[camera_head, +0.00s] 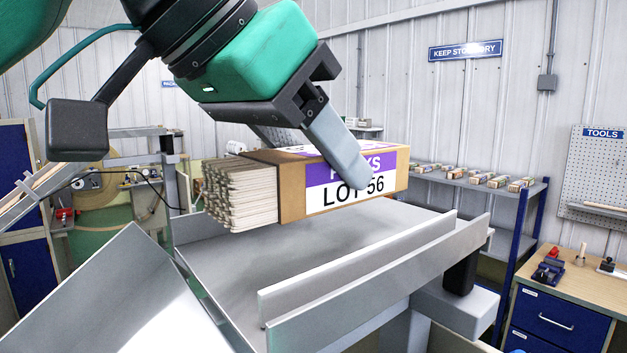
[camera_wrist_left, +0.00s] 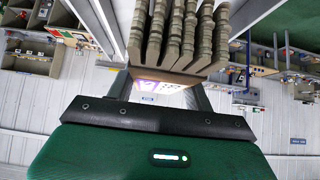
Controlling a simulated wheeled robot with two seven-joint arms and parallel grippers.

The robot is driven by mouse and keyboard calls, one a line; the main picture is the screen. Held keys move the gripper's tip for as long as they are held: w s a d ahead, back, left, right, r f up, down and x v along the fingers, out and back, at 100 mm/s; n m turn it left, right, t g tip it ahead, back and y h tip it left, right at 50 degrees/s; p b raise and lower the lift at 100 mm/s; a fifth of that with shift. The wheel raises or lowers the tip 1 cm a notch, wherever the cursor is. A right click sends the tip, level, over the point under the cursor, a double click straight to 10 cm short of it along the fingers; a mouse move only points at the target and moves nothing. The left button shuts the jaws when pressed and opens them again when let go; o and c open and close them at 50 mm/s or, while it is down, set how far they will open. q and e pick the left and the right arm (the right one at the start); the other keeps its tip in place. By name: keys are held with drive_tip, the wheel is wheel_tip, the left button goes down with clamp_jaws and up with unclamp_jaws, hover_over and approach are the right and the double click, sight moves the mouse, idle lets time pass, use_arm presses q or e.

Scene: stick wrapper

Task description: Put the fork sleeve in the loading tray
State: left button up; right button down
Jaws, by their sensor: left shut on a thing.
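The fork sleeve (camera_head: 290,207) is a brown cardboard sleeve with a white and purple label reading "LOT 56", with a bundle of pale forks (camera_head: 238,193) sticking out of its left end. My left gripper (camera_head: 345,160) is shut on the sleeve from above, and one finger lies across the label. The sleeve is above the grey metal loading tray (camera_head: 215,265); I cannot tell whether they touch. My right gripper is not in view.
Two raised metal rails (camera_head: 375,290) run along the tray's right side. A sloped metal panel (camera_head: 140,295) stands at the front left. A blue rack (camera_head: 530,190) holding several sleeves stands behind, and a wooden workbench (camera_head: 570,290) is at the right.

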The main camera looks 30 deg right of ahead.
sight(213, 163)
use_arm(q)
wheel_tip(213, 163, down, 3)
drive_tip(key=shift+f+p, duration=0.1)
drive_tip(key=shift+p, duration=0.4)
drive_tip(key=shift+f, duration=0.15)
drive_tip(key=o, duration=1.1)
drive_tip(key=shift+f, duration=0.1)
drive_tip(key=shift+a+r, duration=0.15)
drive_tip(key=shift+r, duration=0.1)
drive_tip(key=b+v, duration=0.4)
drive_tip(key=v, duration=0.6)
drive_tip(key=shift+a+r, duration=0.25)
drive_tip(key=shift+a, duration=0.05)
drive_tip(key=shift+s+a+r, duration=0.1)
drive_tip(key=shift+a+r, duration=0.15)
drive_tip(key=shift+r, duration=0.15)
